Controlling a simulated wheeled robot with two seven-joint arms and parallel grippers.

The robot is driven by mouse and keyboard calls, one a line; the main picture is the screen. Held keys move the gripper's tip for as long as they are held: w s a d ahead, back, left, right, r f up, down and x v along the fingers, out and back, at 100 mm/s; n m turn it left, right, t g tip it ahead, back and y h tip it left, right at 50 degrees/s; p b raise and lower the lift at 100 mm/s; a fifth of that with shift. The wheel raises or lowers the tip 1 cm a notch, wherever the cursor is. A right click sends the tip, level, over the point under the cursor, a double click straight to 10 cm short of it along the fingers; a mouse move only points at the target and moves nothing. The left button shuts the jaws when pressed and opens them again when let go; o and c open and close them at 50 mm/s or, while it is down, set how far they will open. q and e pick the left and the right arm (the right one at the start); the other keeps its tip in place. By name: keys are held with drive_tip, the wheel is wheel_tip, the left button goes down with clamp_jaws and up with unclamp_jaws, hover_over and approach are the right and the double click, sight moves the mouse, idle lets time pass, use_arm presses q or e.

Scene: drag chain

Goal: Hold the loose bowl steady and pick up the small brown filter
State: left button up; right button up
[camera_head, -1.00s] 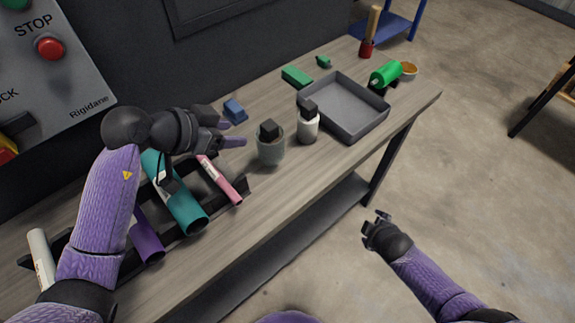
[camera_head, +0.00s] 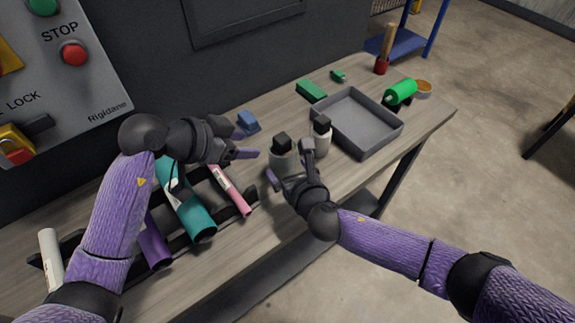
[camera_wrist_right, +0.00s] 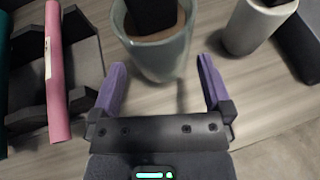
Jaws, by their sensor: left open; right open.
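The bowl looks like a grey-green cup (camera_head: 283,156), standing upright on the bench. In the right wrist view the cup (camera_wrist_right: 160,62) has brown material (camera_wrist_right: 178,38) inside its rim, perhaps the filter, with a black block (camera_wrist_right: 152,12) over it. My left gripper (camera_head: 246,147) is open and empty, left of the cup and apart from it. My right gripper (camera_head: 290,166) is open at the cup's near side and partly hides it. In the right wrist view its purple fingers point towards the cup, one to each side; I cannot tell whether they touch it.
A white cylinder with a black top (camera_head: 321,138) stands just right of the cup. A grey tray (camera_head: 368,148) lies beyond it. Teal (camera_head: 187,205) and pink (camera_head: 231,190) tubes lie in a black rack at left. A blue block (camera_head: 247,123) sits behind.

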sight(288, 169)
drive_tip(key=x, duration=0.4)
drive_tip(key=c, duration=1)
